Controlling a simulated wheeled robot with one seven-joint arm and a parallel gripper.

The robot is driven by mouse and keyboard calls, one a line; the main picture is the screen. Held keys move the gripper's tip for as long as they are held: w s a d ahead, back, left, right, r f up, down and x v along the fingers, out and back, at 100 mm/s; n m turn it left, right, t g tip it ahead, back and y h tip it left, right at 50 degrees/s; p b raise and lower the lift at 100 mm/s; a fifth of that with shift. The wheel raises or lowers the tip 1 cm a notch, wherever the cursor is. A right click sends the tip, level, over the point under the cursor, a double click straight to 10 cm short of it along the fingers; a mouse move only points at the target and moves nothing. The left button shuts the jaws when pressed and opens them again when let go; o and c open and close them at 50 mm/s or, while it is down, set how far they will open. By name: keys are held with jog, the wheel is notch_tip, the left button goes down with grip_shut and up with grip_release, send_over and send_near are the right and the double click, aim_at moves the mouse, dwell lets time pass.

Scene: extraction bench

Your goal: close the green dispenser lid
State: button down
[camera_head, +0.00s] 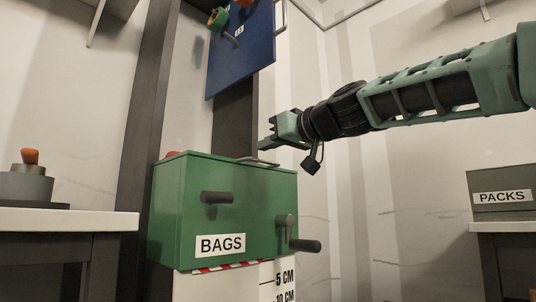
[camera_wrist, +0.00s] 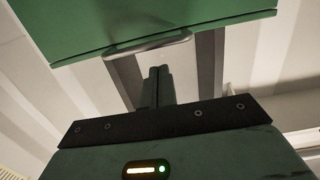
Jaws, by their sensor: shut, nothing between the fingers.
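The green dispenser (camera_head: 178,225) is a box with a "BAGS" label and dark knobs on its front. Its top edge slopes down to the right, and a thin grey loop handle (camera_head: 262,162) shows at that edge. In the wrist view a green panel (camera_wrist: 150,18) fills the top, with the pale loop handle (camera_wrist: 150,45) along its edge. I cannot tell how far the lid is open. My gripper (camera_head: 264,146) is shut and empty, just above the handle in the head view. In the wrist view its fingertips (camera_wrist: 160,72) are just below the handle; contact is unclear.
A blue panel (camera_head: 240,55) hangs above the dispenser. A white table with a grey, orange-topped object (camera_head: 30,180) stands at left. A "PACKS" box (camera_head: 500,195) stands at right. A dark post (camera_head: 150,110) rises behind the dispenser. Open space lies right of the dispenser.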

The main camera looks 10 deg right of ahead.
notch_tip(320, 180, down, 3)
jog(key=b, duration=0.3)
jog(key=shift+s+r, duration=0.1)
jog(key=shift+s, duration=0.05)
